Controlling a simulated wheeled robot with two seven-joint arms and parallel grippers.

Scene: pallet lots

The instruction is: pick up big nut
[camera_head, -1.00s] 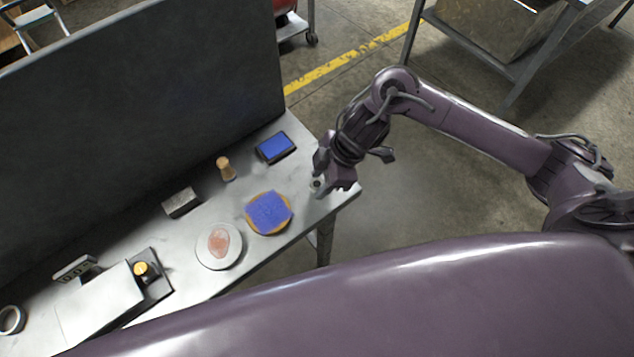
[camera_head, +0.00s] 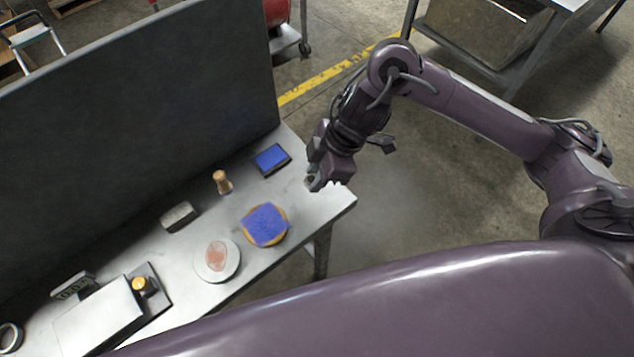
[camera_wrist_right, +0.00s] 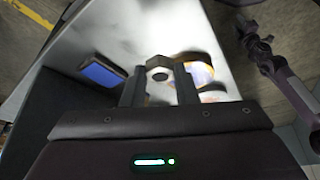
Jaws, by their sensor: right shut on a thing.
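The big nut (camera_wrist_right: 159,73) is a grey ring-shaped piece between the two fingers of my right gripper in the right wrist view. My right gripper (camera_head: 314,184) is shut on it, near the right end of the table in the head view. In the head view the nut shows only as a small grey bit at the fingertips, mostly hidden by the fingers. The right wrist view shows the right gripper's fingers (camera_wrist_right: 159,88) on either side of the nut.
The metal table (camera_head: 290,222) also bears a blue pad (camera_head: 271,158), a wooden stamp (camera_head: 222,182), a grey block (camera_head: 179,216), a blue cloth on a round wooden piece (camera_head: 264,225) and a white plate (camera_head: 229,268). A tall dark panel (camera_head: 130,120) stands behind.

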